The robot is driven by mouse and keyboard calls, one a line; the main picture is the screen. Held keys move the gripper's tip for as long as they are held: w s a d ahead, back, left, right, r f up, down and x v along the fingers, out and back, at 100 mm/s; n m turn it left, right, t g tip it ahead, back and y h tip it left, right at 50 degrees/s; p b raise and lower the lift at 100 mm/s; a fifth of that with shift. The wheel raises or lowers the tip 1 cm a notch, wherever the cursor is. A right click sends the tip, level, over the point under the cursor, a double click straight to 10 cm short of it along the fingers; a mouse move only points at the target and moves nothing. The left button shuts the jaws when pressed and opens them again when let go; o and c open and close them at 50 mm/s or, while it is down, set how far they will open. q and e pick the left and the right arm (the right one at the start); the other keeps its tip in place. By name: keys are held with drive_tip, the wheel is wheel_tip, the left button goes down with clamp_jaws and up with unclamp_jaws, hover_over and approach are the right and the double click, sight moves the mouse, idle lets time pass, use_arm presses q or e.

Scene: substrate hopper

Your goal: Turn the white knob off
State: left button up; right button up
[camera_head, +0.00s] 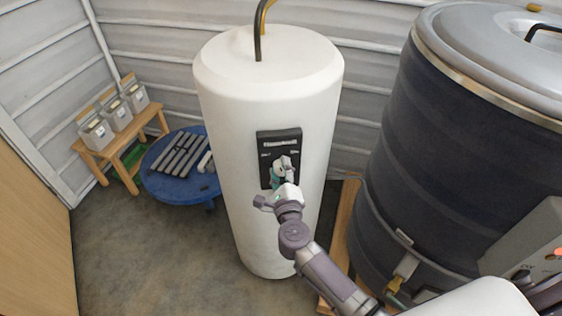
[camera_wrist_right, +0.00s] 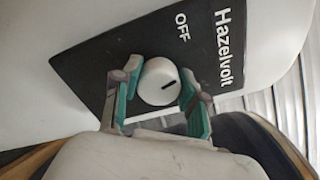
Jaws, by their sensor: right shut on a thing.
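The white knob (camera_wrist_right: 158,81) sits on a black panel (camera_wrist_right: 90,63) marked "Hazelvolt" and "OFF". Its dark pointer mark faces right in the wrist view, towards the brand name and not straight at the OFF label. In the head view the panel (camera_head: 265,146) is on the front of a tall white cylinder (camera_head: 225,110). My right gripper (camera_wrist_right: 160,95) is shut on the knob, with a green-lined finger on each side. In the head view my right gripper (camera_head: 283,172) covers the knob. My left gripper is not in view.
A large dark tank (camera_head: 430,130) with a metal lid stands close on the right. A grey control box (camera_head: 530,240) is at the right edge. A blue round table (camera_head: 165,187) with dark bars and a wooden bench (camera_head: 93,157) with several containers stand at the left. Floor is free at front left.

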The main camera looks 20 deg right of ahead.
drive_tip(key=n+p, duration=0.2)
drive_tip(key=n, duration=0.1)
drive_tip(key=shift+a, duration=0.1)
drive_tip(key=shift+f+n+p, duration=0.1)
drive_tip(key=shift+n+p, duration=0.65)
drive_tip(key=shift+n, duration=0.65)
drive_tip(key=shift+f, duration=0.1)
drive_tip(key=o, duration=1.1)
drive_tip(key=shift+o, duration=0.2)
drive_tip(key=shift+s, duration=0.1)
drive_tip(key=s+a, duration=0.2)
drive_tip(key=s, duration=0.9)
drive_tip(key=shift+s, duration=0.35)
